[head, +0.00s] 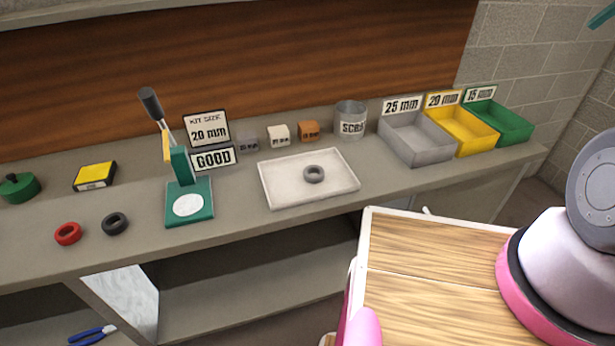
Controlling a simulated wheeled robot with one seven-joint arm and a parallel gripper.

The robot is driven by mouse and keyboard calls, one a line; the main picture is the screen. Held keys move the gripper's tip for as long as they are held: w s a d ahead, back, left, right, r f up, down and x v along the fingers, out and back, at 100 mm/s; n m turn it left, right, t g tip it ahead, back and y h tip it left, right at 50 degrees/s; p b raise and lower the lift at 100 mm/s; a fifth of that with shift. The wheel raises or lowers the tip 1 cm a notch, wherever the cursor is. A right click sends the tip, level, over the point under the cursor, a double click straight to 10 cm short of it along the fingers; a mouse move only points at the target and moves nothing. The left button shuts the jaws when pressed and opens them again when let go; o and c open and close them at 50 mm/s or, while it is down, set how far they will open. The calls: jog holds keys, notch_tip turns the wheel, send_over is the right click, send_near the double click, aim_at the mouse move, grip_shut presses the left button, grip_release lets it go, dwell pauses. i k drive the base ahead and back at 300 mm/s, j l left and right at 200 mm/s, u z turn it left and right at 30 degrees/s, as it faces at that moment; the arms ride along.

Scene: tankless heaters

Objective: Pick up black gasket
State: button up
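The black gasket (115,223) is a thick dark ring lying flat on the bench near its front edge, at left. A red ring (68,233) of like size lies just to its left, apart from it. A dark grey ring (314,174) lies on a white tray (280,194) in the middle of the bench. My gripper is not in the picture; only part of my own body shows at right.
A green lever press (190,200) stands just right of the black gasket. Behind are a yellow box (94,176), a green container (18,188), small blocks, signs and a scrap can (350,120). Grey (415,143), yellow (463,132) and green (505,121) bins stand at right.

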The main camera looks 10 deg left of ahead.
aim_at(108, 221)
jog(key=u, duration=2.35)
jog(key=i+j+z, duration=0.1)
jog(key=i+z, duration=0.2)
jog(key=i+j+z, duration=0.15)
jog(key=z, duration=0.2)
